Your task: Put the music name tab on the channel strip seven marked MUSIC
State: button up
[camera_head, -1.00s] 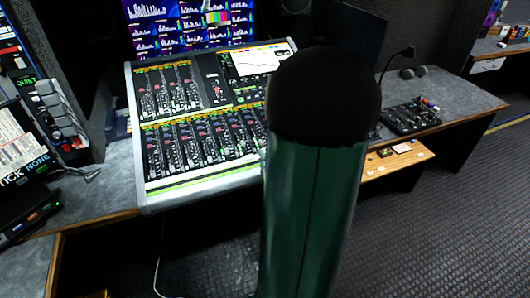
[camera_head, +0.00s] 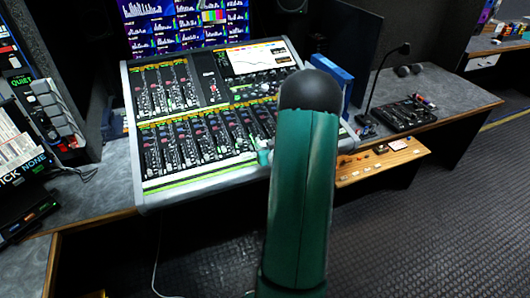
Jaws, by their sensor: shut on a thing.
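The mixing console (camera_head: 196,192) stands on the desk left of centre, with two banks of channel strips. The lower bank (camera_head: 198,145) runs across its front half. The strip markings are too small to read, so I cannot pick out the one marked MUSIC. My green arm with its black joint stands upright in front of the console's right side. A small teal part of my gripper (camera_head: 263,156) shows just left of the arm, over the console's front right corner. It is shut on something. The music name tab is not distinguishable; fingertips and tab are too small or hidden.
A wooden shelf (camera_head: 384,163) with small items juts out right of the console. A microphone (camera_head: 403,49) and a black control box (camera_head: 408,115) stand on the right desk. A blue upright object (camera_head: 333,80) stands behind my arm. A button rack (camera_head: 55,115) stands left.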

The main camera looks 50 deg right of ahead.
jog(key=shift+f, duration=1.55)
jog(key=o, duration=0.9)
jog(key=shift+f, duration=0.1)
jog(key=shift+o, duration=0.2)
jog(key=v, duration=1.2)
